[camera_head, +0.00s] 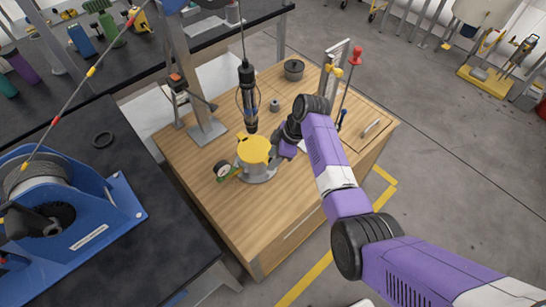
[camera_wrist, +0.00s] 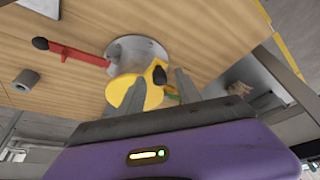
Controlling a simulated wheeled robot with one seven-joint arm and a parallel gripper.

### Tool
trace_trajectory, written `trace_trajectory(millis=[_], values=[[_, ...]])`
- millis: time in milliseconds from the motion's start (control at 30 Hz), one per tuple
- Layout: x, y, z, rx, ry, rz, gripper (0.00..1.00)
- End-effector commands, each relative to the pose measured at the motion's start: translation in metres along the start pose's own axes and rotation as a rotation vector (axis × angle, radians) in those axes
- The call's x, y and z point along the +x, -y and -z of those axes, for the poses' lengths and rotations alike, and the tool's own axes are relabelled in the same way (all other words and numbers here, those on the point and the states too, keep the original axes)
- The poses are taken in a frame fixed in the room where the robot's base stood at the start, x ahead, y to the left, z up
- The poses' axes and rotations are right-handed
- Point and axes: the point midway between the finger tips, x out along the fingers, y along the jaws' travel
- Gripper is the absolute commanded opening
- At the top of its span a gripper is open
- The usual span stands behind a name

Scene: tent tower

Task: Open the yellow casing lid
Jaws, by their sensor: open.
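The yellow casing lid (camera_head: 254,149) sits on top of a round grey casing (camera_head: 262,176) on the wooden workbench. In the wrist view the yellow lid (camera_wrist: 126,88) shows as a disc beside my fingers, with a yellow part carrying a dark knob (camera_wrist: 159,75) next to it. My gripper (camera_head: 281,152) is at the right side of the lid, close to its edge. In the wrist view my gripper (camera_wrist: 150,82) has its two fingers apart, with the yellow part between them. I cannot tell whether a finger touches the lid. The casing's right side is partly hidden by my gripper.
A black cylindrical tool (camera_head: 247,95) hangs on a cable just above the lid. A round gauge (camera_head: 222,170) is left of the casing. A metal post (camera_head: 195,80) stands behind on the left. A dark pot (camera_head: 294,70) stands at the back. The bench front is clear.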

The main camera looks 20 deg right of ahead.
Motion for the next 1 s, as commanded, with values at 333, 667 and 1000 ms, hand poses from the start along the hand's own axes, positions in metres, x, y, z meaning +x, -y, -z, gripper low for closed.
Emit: trace_trajectory(millis=[333,667,1000], values=[[0.0023,0.0000,0.0002,0.000,0.000,0.000,0.31],[0.0021,0.0001,0.0001,0.000,0.000,0.000,0.00],[0.0020,0.0001,0.0000,0.001,0.000,0.000,0.00]])
